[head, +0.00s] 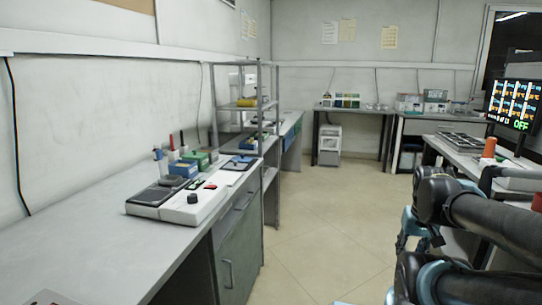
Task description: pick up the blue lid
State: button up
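No lid can be made out for certain. A small blue block-like item (184,168) sits at the back of the equipment on the left bench, beside a green one (197,158). A flat blue item (241,160) lies on a dark pad farther along the same bench. Either is too small to tell if it is a lid. My arm fills the lower right of the head view, well to the right of the bench. My gripper cannot be made out.
The left bench (90,245) has a clear near top and carries a white device with a black knob (192,199). A metal shelf rack (213,105) stands behind. The floor (325,220) between the benches is open. A monitor (514,105) stands on the right bench.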

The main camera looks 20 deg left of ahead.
aim_at(242, 158)
jog(key=u, duration=0.1)
jog(key=i, duration=1.05)
jog(key=u, duration=0.4)
jog(key=i, duration=0.6)
jog(key=u, duration=0.3)
